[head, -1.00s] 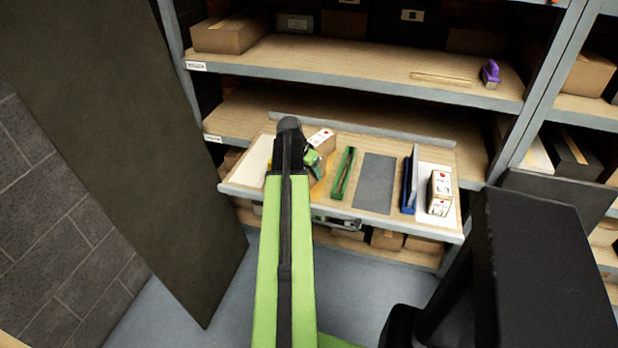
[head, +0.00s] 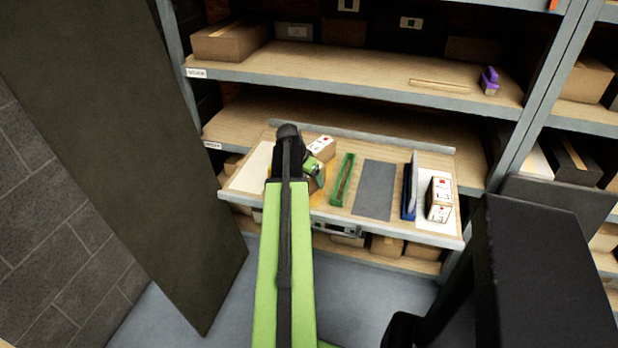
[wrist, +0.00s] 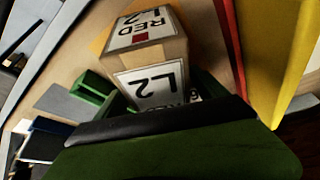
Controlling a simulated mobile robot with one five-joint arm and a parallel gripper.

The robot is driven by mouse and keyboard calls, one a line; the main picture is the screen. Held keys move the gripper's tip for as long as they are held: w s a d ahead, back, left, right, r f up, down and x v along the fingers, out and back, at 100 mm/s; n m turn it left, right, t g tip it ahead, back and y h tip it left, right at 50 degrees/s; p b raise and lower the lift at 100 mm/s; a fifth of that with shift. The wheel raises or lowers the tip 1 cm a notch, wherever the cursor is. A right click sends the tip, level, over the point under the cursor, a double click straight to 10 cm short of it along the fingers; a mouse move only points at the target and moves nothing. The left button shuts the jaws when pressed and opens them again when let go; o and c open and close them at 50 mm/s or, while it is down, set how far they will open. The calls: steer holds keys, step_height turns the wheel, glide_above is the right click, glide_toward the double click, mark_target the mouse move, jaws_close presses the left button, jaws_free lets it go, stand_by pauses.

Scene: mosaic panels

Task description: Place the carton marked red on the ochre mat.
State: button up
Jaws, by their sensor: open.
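The carton marked red (wrist: 148,50) stands with "RED" and "L2" labels and a red square facing the wrist camera. In the head view the carton (head: 321,147) is just beyond my gripper (head: 314,168), at the left-middle of the pull-out shelf. The ochre mat (head: 318,198) shows only in part, beside and below my gripper; an orange patch also shows beside the carton in the wrist view. My gripper is open, with its dark green and black part close in front of the carton. The carton's base is hidden, so I cannot tell whether it rests on the mat.
A green tray (head: 342,181), a grey mat (head: 374,190) and a blue holder (head: 409,190) lie to the right. Cartons (head: 439,192) stand on a white mat (head: 449,175) at the far right. A pale mat (head: 252,168) is at the left. An upper shelf (head: 350,72) overhangs behind.

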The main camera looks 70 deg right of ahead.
steer(key=p+v, duration=1)
steer(key=v, duration=0.2)
steer(key=shift+p, duration=0.3)
steer(key=shift+f, duration=0.1)
steer(key=shift+w+a, duration=0.15)
steer(key=shift+w, duration=0.15)
steer(key=w+a+f+n+t+y, duration=0.15)
steer(key=w+a+n, duration=0.95)
steer(key=w+a, duration=1.65)
steer(key=w+a+n+y, duration=0.2)
steer(key=a+n, duration=0.8)
steer(key=a, duration=2.5)
steer(key=shift+a+f+n+y, duration=0.15)
steer(key=shift+a+n+y, duration=0.2)
steer(key=shift+a+n, duration=0.05)
